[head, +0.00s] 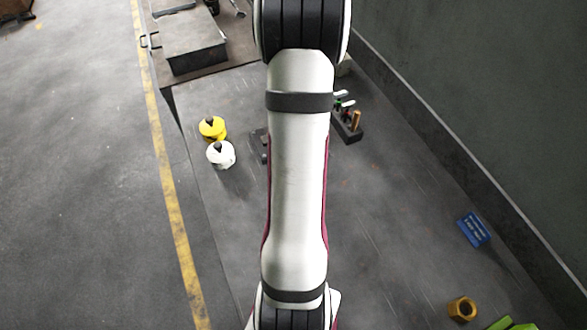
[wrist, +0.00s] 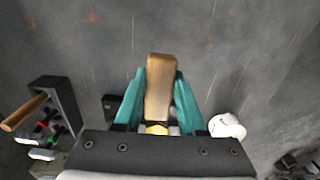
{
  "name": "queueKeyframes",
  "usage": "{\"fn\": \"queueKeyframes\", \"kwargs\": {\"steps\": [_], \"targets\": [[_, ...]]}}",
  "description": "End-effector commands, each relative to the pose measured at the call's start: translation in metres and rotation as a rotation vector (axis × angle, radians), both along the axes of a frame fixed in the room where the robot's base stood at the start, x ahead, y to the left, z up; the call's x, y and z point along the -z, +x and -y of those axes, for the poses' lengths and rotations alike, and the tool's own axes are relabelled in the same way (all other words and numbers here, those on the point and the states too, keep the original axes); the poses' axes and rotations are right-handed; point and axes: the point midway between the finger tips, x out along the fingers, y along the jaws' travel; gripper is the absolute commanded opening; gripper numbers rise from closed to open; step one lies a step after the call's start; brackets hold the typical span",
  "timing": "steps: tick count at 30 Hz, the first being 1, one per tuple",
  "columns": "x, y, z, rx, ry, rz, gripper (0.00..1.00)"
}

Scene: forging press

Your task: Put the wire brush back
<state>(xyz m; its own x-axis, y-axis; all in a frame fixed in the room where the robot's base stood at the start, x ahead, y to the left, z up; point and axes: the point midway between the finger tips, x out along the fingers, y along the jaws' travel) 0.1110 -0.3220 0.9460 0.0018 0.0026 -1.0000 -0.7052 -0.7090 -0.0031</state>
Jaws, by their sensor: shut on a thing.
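My gripper (wrist: 159,92) has two teal fingers, shut on a wooden-bodied piece, which I take to be the wire brush (wrist: 161,85). Something yellow shows at the near end of the wood, and I cannot tell whether it is part of the brush. In the head view my arm hides the gripper and brush. A dark tool rack (head: 349,136) stands right of my arm with several tools in it. In the wrist view the rack (wrist: 68,99) is at the left, apart from the brush, with a wooden handle (wrist: 24,113) sticking out.
A yellow pot (head: 212,128) and a white pot (head: 221,154) stand left of my arm. A small dark block (wrist: 113,104) lies near the fingers. A grey metal box (head: 194,44) is at the back. A blue object (head: 474,229) and brass nut (head: 462,308) lie at the right.

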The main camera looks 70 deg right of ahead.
Motion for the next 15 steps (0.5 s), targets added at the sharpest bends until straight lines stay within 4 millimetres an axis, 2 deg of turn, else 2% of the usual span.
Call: {"fn": "queueKeyframes", "kwargs": {"steps": [3,9,15], "targets": [[0.010,0.013,0.002,0.000,0.001,0.000,0.00],[0.046,0.014,0.002,0.002,0.002,-0.001,0.00],[0.048,0.014,0.003,0.002,-0.001,0.001,0.00]]}}
